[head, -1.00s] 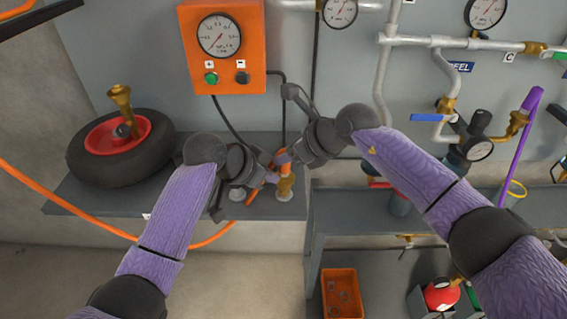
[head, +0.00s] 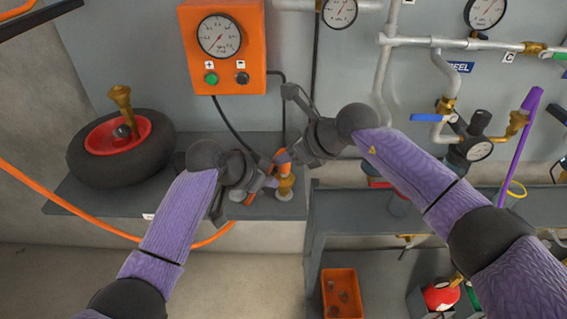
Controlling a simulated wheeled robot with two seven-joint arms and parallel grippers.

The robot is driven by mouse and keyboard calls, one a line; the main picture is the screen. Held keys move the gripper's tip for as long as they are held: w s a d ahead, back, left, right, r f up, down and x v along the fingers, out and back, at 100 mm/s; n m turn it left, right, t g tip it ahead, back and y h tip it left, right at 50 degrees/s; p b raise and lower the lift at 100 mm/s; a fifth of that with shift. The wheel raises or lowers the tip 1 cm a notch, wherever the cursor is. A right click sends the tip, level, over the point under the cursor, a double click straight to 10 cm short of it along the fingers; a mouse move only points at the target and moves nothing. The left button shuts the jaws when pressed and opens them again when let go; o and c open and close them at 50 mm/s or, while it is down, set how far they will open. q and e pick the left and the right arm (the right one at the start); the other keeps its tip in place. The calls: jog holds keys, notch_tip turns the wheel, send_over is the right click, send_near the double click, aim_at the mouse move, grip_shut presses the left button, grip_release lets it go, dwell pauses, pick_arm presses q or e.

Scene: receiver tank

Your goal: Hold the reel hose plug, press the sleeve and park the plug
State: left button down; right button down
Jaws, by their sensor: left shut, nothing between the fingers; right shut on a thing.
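The orange hose end with the plug (head: 283,156) shows between my two grippers, above the grey shelf. A brass fitting (head: 286,185) stands on the shelf just below it. My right gripper (head: 289,158) is shut on the hose plug from the upper right. My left gripper (head: 268,178) is shut with nothing in it, close beside the brass fitting on its left. The sleeve is too small and too covered by the fingers to make out. I cannot tell whether the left fingers touch the fitting.
A wheel with a red hub (head: 88,155) lies on the left of the shelf (head: 120,205). An orange gauge box (head: 222,75) hangs on the wall behind. Pipes, valves and gauges fill the right wall. An orange bin (head: 342,292) stands below right.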

pick_arm(q)
jog(key=shift+r+p, duration=0.4)
jog(key=shift+r, duration=0.1)
pick_arm(e)
jog(key=shift+r, duration=0.6)
pick_arm(q)
jog(key=r+v, duration=0.1)
jog(key=v, duration=0.5)
jog(key=shift+w+d, duration=0.25)
jog(key=shift+r, duration=0.2)
pick_arm(e)
jog(key=shift+r, duration=0.1)
